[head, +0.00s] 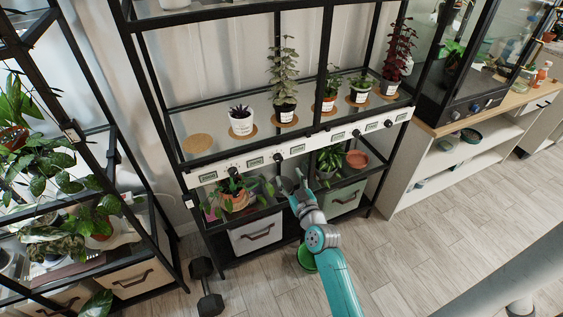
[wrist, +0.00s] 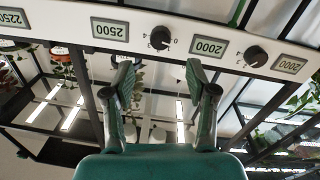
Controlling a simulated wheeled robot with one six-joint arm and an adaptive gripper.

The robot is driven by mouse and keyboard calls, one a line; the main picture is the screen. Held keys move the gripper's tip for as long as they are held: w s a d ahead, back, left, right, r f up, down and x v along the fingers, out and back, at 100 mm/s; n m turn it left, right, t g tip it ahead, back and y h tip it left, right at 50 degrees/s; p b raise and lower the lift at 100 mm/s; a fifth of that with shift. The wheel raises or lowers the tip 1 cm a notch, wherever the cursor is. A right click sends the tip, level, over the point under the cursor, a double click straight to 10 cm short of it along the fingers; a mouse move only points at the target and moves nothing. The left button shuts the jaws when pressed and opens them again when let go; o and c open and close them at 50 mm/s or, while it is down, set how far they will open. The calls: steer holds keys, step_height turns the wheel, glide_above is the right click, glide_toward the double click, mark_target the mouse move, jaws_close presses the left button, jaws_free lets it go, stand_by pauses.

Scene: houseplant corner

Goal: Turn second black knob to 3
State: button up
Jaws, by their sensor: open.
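The second black knob (head: 279,157) from the left sits on the white control strip (head: 317,143) across the plant rack. In the wrist view, which is upside down, the second knob (wrist: 158,38) lies ahead of the gap between my fingers, with small numbers around it; its pointer setting is too small to read surely. My gripper (head: 292,180) is open and empty, just below and in front of that knob, fingers apart and not touching it. The first knob (wrist: 256,57) shows at the right in the wrist view.
Small displays flank the knobs; one reads 2500 (wrist: 110,29) and another 2000 (wrist: 208,46). Potted plants stand on the shelf above, and a trailing plant (head: 235,190) and a leafy plant (head: 330,162) below. A dumbbell (head: 206,287) lies on the floor at left.

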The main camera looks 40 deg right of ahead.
mark_target(279, 160)
steer(key=x, duration=0.8)
steer(key=shift+w, duration=0.15)
jaws_close()
